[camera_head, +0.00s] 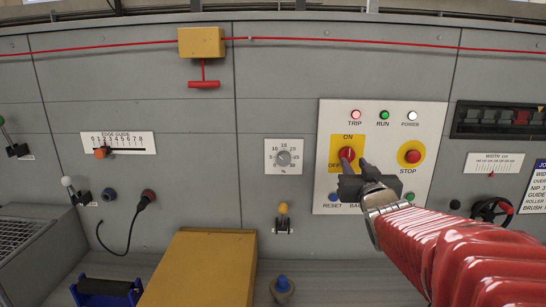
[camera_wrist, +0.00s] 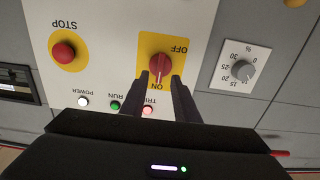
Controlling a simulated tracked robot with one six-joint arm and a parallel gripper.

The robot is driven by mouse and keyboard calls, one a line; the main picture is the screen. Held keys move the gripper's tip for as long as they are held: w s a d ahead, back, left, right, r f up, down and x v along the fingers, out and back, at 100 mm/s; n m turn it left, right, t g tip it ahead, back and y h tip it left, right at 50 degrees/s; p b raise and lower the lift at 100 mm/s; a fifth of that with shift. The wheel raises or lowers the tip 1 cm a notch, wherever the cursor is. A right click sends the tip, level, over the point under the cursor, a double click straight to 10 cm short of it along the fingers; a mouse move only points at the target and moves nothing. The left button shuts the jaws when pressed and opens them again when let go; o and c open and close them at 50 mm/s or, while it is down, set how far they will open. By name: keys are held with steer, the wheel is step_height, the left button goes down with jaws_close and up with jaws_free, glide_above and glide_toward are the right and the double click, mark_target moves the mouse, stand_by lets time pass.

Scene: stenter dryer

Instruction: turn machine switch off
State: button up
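The machine switch is a red rotary knob (camera_head: 346,155) on a yellow plate (camera_head: 358,142) marked ON at the top and OFF at the left. In the upside-down wrist view the knob (camera_wrist: 160,65) is upright with its white pointer line toward ON. My gripper (camera_head: 352,173) is in front of the switch, partly covering the plate's lower part. In the wrist view my gripper (camera_wrist: 161,82) is open, with one dark finger on each side of the knob's ON end. I cannot tell whether the fingers touch it.
The white panel (camera_head: 430,125) also holds a red STOP button (camera_head: 412,156) at right, TRIP (camera_head: 355,115), RUN (camera_head: 384,115) and POWER (camera_head: 412,115) lamps above, and a blue RESET button (camera_head: 333,197) below. A percent dial (camera_head: 283,157) is at left. A yellow box (camera_head: 200,268) stands lower left.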

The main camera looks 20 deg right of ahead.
mark_target(349, 157)
steer(key=shift+x, duration=2.25)
steer(key=shift+c, duration=0.3)
jaws_close()
